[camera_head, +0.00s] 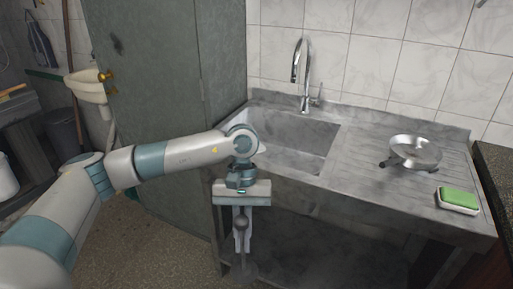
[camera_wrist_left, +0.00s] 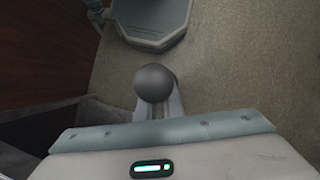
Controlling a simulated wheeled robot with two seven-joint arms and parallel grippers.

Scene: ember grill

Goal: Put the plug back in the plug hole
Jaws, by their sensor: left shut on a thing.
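My left gripper (camera_head: 241,246) hangs fingers down in front of the sink unit, below the level of its front edge. It is shut on a grey plug (camera_head: 243,272) with a round knob, a stem and a wide disc at the bottom. In the left wrist view the knob (camera_wrist_left: 155,83) shows between the fingertips (camera_wrist_left: 158,104). The steel sink basin (camera_head: 290,143) lies behind and above the gripper. The plug hole cannot be made out; my arm and the front rim hide part of the basin. My right gripper is not in view.
A curved tap (camera_head: 303,78) stands behind the basin. A round metal dish (camera_head: 415,153) and a green sponge (camera_head: 459,198) sit on the drainboard at the right. A green-grey cabinet (camera_head: 150,90) stands at the left. Open space lies under the sink.

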